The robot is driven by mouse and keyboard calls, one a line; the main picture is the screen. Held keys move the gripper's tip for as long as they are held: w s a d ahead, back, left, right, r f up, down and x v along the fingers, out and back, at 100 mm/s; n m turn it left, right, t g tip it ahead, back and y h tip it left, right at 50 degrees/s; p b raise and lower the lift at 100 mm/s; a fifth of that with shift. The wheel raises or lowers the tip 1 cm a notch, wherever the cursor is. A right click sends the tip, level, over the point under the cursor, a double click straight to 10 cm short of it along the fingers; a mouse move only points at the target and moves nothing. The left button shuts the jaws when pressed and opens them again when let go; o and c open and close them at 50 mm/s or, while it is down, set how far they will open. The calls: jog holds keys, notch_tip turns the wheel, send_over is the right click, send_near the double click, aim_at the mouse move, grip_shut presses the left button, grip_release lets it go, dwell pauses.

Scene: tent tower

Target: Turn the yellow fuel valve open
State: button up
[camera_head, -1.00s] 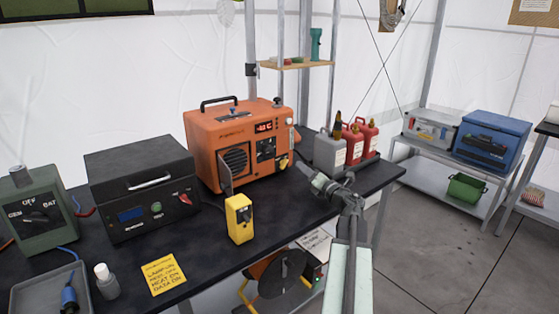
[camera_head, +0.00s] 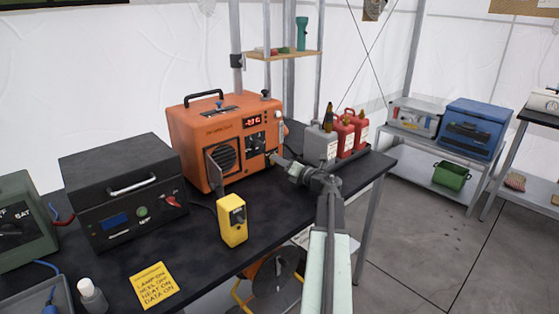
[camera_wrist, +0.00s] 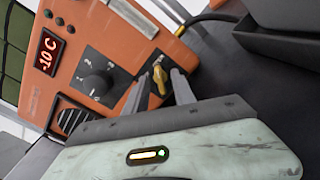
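The yellow fuel valve (camera_wrist: 159,80) is a small lever on the front panel of the orange heater (camera_head: 190,130). In the wrist view it sits between the two fingers of my gripper (camera_wrist: 160,88). The fingers are apart, one on each side of the lever, and I cannot tell whether either touches it. In the head view my gripper (camera_head: 278,161) reaches the lower right of the heater's front and mostly hides the valve there. The heater's display (camera_wrist: 48,51) reads about -10 C, and a black knob (camera_wrist: 97,84) sits beside the valve.
A yellow handheld box (camera_head: 232,222) stands at the table's front edge. A black case (camera_head: 120,190) is left of the heater. Grey and red fuel cans (camera_head: 342,137) stand right of it, close behind my gripper. A yellow note (camera_head: 154,285) lies on the dark table.

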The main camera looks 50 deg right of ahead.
jog(key=shift+w, duration=0.7)
grip_shut()
jog(key=shift+m, duration=0.8)
grip_release()
jog(key=s, duration=0.7)
jog(key=shift+s+a, duration=0.25)
jog(key=shift+a, duration=0.05)
jog(key=shift+s, duration=0.2)
